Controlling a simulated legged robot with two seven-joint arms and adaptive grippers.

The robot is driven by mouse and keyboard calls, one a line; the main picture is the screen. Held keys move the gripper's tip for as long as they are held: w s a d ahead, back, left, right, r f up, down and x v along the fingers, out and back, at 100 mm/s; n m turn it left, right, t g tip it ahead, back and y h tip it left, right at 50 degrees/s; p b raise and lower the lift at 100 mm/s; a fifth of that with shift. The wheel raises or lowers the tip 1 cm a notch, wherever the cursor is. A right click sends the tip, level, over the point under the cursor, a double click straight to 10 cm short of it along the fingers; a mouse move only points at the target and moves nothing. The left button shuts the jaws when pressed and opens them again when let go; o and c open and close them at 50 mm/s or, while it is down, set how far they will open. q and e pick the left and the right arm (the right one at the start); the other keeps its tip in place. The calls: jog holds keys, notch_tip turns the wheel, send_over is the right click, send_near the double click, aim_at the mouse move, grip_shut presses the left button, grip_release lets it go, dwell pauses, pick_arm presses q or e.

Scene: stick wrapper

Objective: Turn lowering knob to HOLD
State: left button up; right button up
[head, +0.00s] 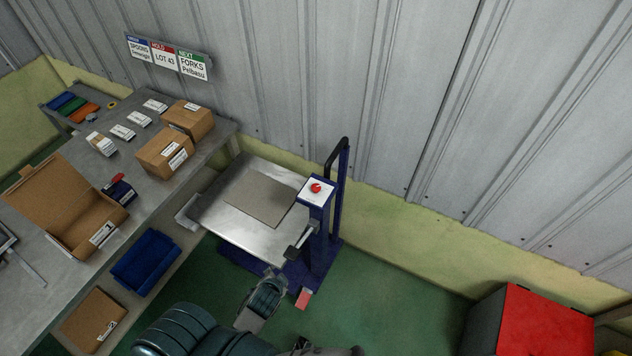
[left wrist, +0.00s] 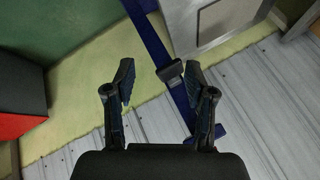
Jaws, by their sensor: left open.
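A lift table with a blue post (head: 318,220) stands by the wall. A red round knob (head: 316,187) sits on a white plate on top of the post; no HOLD mark is readable. A dark grip on a short silver rod (head: 300,243) sticks out from the post's side, lower down. My left gripper (head: 272,282) is below and left of that grip, apart from the knob. In the left wrist view, my left gripper (left wrist: 158,88) is open and empty, with a blue bar and a black block (left wrist: 170,71) beyond its fingers. Dark parts at the head view's bottom edge may be my right gripper.
The metal platform (head: 225,226) carries a grey sheet (head: 260,198). A workbench (head: 60,279) with cartons stands left, with a blue bin (head: 146,261) below its edge. A red-topped box (head: 540,325) is at lower right.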

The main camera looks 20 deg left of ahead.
aim_at(314, 190)
pick_arm(q)
jog(key=w+a+r+m+t+y, duration=0.1)
jog(key=w+a+r+m+t, duration=0.2)
jog(key=w+r+m+t, duration=0.5)
jog(key=w+a+r+m+t+y, duration=0.15)
jog(key=r+m, duration=0.35)
jog(key=m, duration=0.6)
jog(key=w+d+m+h+p, duration=0.1)
jog(key=w+m+h, duration=0.1)
jog(key=w+m, duration=0.2)
jog(key=w+d+m+t+h+p, duration=0.1)
jog(key=w+m, duration=0.3)
jog(key=w, duration=0.5)
jog(key=w+d+m+t+h+p, duration=0.1)
jog(key=w+d+m+h+p, duration=0.1)
jog(key=w, duration=0.4)
jog(key=shift+w+d+f+m+h, duration=0.2)
jog(key=shift+d+m+h, duration=0.45)
jog(key=shift+m, duration=0.45)
grip_shut()
